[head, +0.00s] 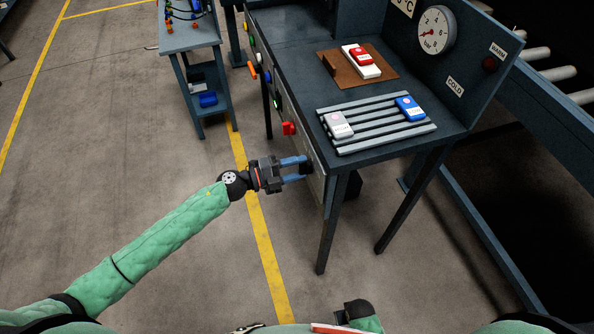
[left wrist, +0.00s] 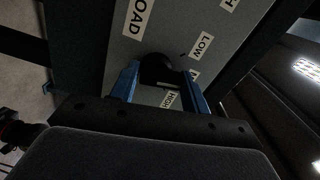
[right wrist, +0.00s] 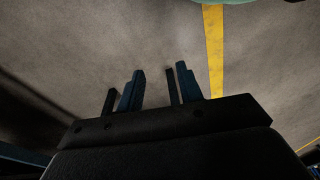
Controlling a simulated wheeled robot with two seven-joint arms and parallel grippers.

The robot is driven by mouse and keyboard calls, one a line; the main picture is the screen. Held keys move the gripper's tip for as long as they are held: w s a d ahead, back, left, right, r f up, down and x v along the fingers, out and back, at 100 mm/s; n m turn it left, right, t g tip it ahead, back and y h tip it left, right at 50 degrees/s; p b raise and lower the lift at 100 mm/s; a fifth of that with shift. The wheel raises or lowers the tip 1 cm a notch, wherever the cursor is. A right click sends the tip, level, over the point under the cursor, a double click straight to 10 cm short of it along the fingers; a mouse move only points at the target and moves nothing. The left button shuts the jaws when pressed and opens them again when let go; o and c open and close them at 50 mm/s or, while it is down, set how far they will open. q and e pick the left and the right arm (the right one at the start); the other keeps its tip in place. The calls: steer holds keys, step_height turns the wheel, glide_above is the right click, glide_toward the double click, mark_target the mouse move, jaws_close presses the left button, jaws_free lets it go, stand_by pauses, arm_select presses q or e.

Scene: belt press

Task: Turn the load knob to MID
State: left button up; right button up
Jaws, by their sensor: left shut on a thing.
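The load knob (left wrist: 158,70) is round and black, on the grey front panel (left wrist: 183,25) of the press bench. In the left wrist view the panel carries the labels LOAD (left wrist: 136,17), LOW (left wrist: 201,46) and HIGH (left wrist: 168,99); a label between LOW and HIGH is mostly hidden. My left gripper (head: 303,168) reaches the panel's near end, its blue fingers shut on the knob's two sides. The knob's pointer cannot be read clearly. My right gripper (right wrist: 158,85) is open and empty above the floor.
The bench (head: 290,60) bears a slatted rack with a grey block (head: 338,124) and a blue block (head: 410,107), and a brown board with a red-and-white piece (head: 361,60). A red knob (head: 289,128) juts from its front. Floor before it is clear.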

arm_select(q)
steer(key=shift+r+m, duration=0.1)
steer(key=shift+m, duration=0.5)
steer(key=shift+r+m+b, duration=0.15)
steer(key=shift+m+b, duration=0.25)
steer(key=shift+b, duration=0.05)
arm_select(e)
steer(key=shift+w+a+r, duration=0.15)
steer(key=shift+r, duration=0.5)
steer(key=shift+w+a+r, duration=0.1)
steer(key=shift+w+r, duration=0.05)
steer(key=shift+r, duration=0.55)
steer(key=shift+w+a+r, duration=0.15)
steer(key=shift+r, duration=0.5)
arm_select(q)
steer(key=o, duration=0.9)
steer(key=shift+o, duration=0.2)
steer(key=shift+f, duration=0.2)
steer(key=b+v, duration=0.3)
steer(key=v, duration=0.4)
steer(key=shift+s+a, duration=0.15)
steer(key=shift+a, duration=0.2)
arm_select(e)
step_height(320, 180, up, 12)
steer(key=w+a, duration=0.1)
steer(key=w, duration=0.1)
steer(key=shift+a+f, duration=0.15)
